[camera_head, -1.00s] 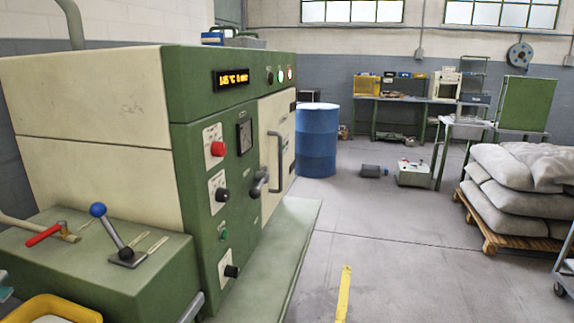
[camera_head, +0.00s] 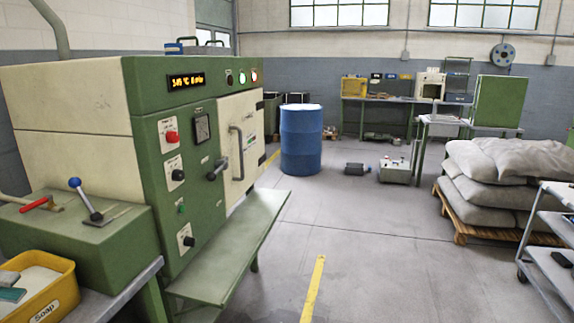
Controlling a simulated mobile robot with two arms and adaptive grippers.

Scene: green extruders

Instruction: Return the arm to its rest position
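Neither of my grippers nor any part of my arms can be made out in the head view. The green and cream extruder machine (camera_head: 75,100) stands at the left, with its cream door (camera_head: 239,150) closed. Its front carries a lit orange display (camera_head: 187,81), a red button (camera_head: 171,137) and black knobs. A green box (camera_head: 90,235) in front of it bears a blue-knobbed lever (camera_head: 85,200) and a red-handled lever (camera_head: 38,205).
A yellow soap bin (camera_head: 55,303) is at the lower left. Sacks (camera_head: 500,165) lie on a pallet (camera_head: 458,228) at the right, near a grey cart (camera_head: 556,268). The middle floor (camera_head: 375,255) is clear.

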